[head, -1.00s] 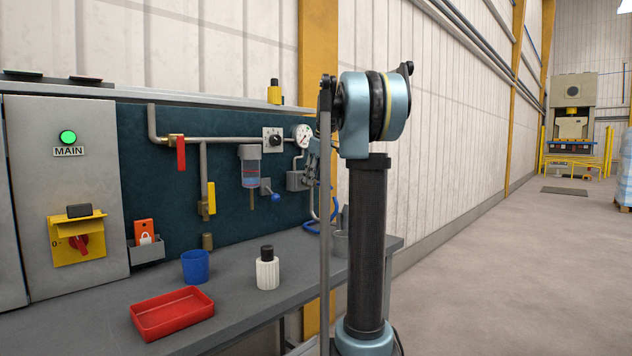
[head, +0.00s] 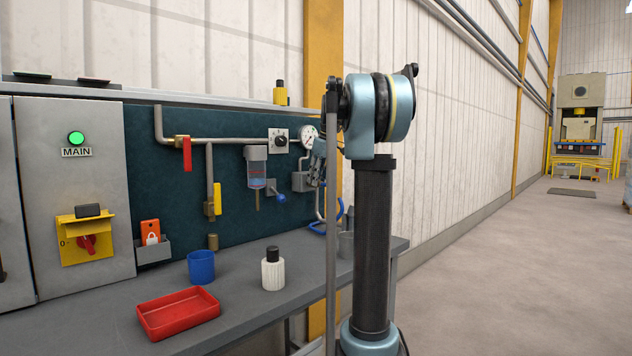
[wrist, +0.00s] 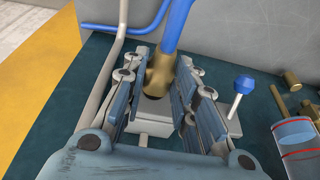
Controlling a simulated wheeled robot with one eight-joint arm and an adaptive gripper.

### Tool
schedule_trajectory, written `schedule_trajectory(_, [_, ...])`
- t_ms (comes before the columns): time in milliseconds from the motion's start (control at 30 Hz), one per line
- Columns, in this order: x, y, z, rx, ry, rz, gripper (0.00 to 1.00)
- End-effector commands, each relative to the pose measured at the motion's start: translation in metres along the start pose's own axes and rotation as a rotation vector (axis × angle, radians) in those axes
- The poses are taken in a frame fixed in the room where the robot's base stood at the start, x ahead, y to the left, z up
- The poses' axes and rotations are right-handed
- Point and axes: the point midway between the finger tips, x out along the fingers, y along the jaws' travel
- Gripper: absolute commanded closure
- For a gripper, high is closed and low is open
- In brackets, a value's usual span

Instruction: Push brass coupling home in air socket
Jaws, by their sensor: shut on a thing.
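The brass coupling (wrist: 160,72) sits on the end of a blue hose (wrist: 181,22) in the wrist view. My gripper (wrist: 157,94) is shut on it, with a finger on either side. The coupling is tilted in the picture. A pale grey block (wrist: 150,128), seemingly the air socket, lies between and beyond the fingers. I cannot tell whether the coupling touches it or how deep it sits. In the head view, my gripper (head: 318,168) is small and partly hidden by my arm, beside a grey box (head: 301,182) on the panel. The coupling cannot be made out there.
A blue-knobbed lever (wrist: 241,88) stands close to the right of the fingers, with a filter bowl (wrist: 296,138) beyond it. A pressure gauge (head: 308,136) is above the box. A red tray (head: 178,312), blue cup (head: 201,268) and white bottle (head: 273,272) stand on the bench.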

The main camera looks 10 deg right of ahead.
Motion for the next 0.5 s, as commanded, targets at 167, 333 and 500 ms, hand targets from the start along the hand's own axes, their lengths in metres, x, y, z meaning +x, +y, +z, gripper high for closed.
schedule_trajectory(167, [0.0000,0.0001,-0.0003,0.000,0.000,0.000,0.95])
schedule_trajectory(333, [0.0006,0.0001,-0.0024,0.000,0.000,0.000,0.95])
schedule_trajectory(500, [0.0014,0.0002,-0.0050,0.000,0.000,0.000,0.95])
